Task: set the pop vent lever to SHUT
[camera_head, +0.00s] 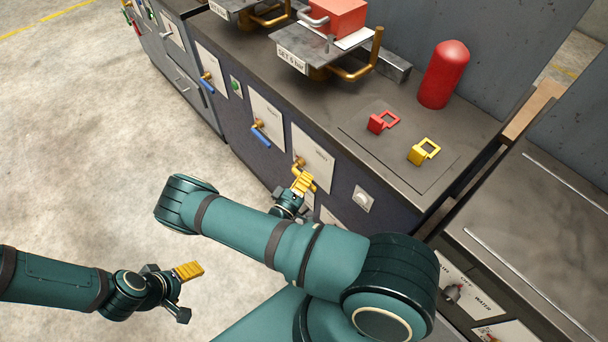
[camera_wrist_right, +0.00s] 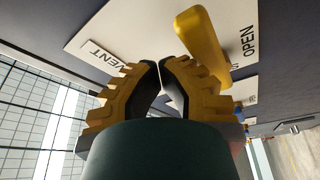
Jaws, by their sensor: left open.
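The vent lever (camera_wrist_right: 203,42) is yellow and stands out from a white plate (camera_wrist_right: 145,25) in the right wrist view. The plate carries the words VENT and OPEN, with OPEN just right of the lever. SHUT cannot be read. My right gripper (camera_wrist_right: 160,66) has its fingertips nearly together, with nothing seen between them. The lever is beside its right-hand finger, not between the fingers; whether they touch is unclear. In the head view, my right gripper (camera_head: 303,184) is at the cabinet front, partly hiding the lever. My left gripper (camera_head: 188,272) is open and empty over the floor.
Two blue-handled valves (camera_head: 260,132) sit on plates further left along the cabinet (camera_head: 232,110). A second counter (camera_head: 545,215) stands at right. The floor at left is clear.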

